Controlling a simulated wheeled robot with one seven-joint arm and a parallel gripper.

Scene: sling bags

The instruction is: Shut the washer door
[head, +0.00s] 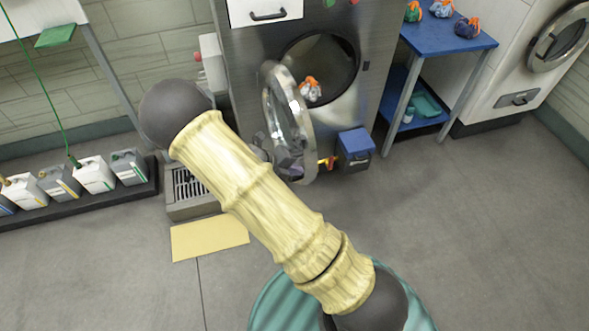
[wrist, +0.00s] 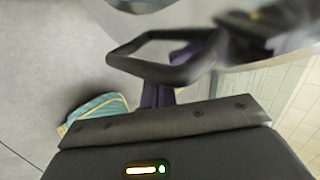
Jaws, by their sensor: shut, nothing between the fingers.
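The washer (head: 360,25) stands at the back with its round, steel-rimmed glass door (head: 281,95) swung open to the left of the drum opening (head: 328,50). I cannot tell whether gripper and door touch.
A sling bag with orange trim (head: 310,89) sits in the drum opening. A blue-lidded box (head: 356,148) stands on the floor right of the door. A blue table (head: 450,42) with bags is at right; several jugs (head: 94,174) line the left. Floor at the front right is clear.

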